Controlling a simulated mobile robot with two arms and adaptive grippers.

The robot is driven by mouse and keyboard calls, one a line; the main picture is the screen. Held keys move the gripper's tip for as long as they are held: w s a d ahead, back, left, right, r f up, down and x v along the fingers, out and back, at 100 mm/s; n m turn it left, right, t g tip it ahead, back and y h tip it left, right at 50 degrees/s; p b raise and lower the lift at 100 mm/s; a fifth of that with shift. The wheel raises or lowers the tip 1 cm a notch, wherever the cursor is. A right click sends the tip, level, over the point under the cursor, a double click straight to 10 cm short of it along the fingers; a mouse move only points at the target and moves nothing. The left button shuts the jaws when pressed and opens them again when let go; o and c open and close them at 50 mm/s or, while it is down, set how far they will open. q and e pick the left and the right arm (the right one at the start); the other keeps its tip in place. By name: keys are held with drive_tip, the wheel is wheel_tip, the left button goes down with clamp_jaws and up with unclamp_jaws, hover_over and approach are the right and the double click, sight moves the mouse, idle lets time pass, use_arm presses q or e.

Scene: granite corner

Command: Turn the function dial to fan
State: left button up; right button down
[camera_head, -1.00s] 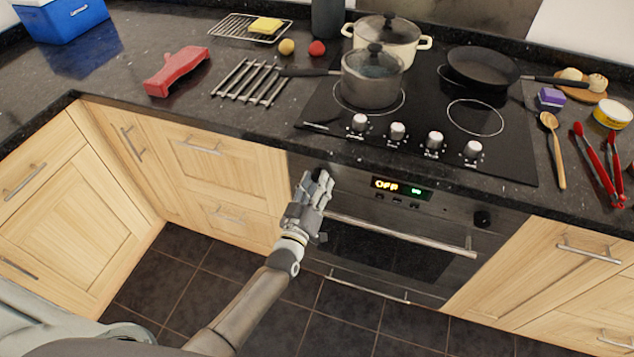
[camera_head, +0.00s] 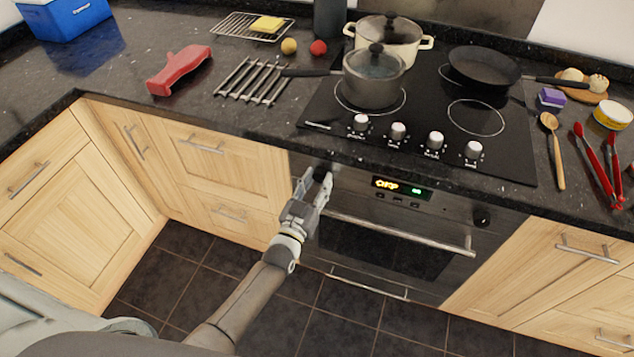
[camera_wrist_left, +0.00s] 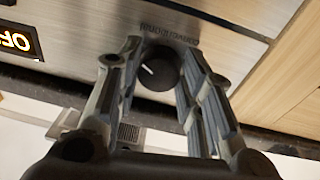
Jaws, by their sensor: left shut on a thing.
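The function dial is a round black knob on the left of the oven's front panel; it shows in the left wrist view (camera_wrist_left: 157,70) with a pale pointer mark and small lettering beside it. My left gripper (camera_head: 315,183) is at this dial, its fingers on either side and shut on it, also seen in the left wrist view (camera_wrist_left: 160,75). In the head view my fingers hide most of the dial. The oven display (camera_head: 400,188) has orange text, smeared in the head view, reading OFF in the wrist view (camera_wrist_left: 15,40), and green digits. My right gripper is not in view.
Another black knob (camera_head: 482,217) sits at the panel's right. The oven handle (camera_head: 400,236) runs below the display. Above is the counter edge, with hob knobs (camera_head: 397,132) and a lidded pot (camera_head: 374,78). The floor (camera_head: 290,320) in front is clear.

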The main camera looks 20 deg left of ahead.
use_arm(q)
drive_tip(key=shift+f, duration=0.2)
drive_tip(key=o, duration=1)
drive_tip(key=shift+r, duration=0.1)
drive_tip(key=shift+o, duration=0.2)
drive_tip(key=shift+s, duration=0.1)
drive_tip(key=s+a+f, duration=0.1)
drive_tip(key=s, duration=1)
drive_tip(key=shift+s, duration=0.4)
drive_tip(key=shift+f, duration=0.1)
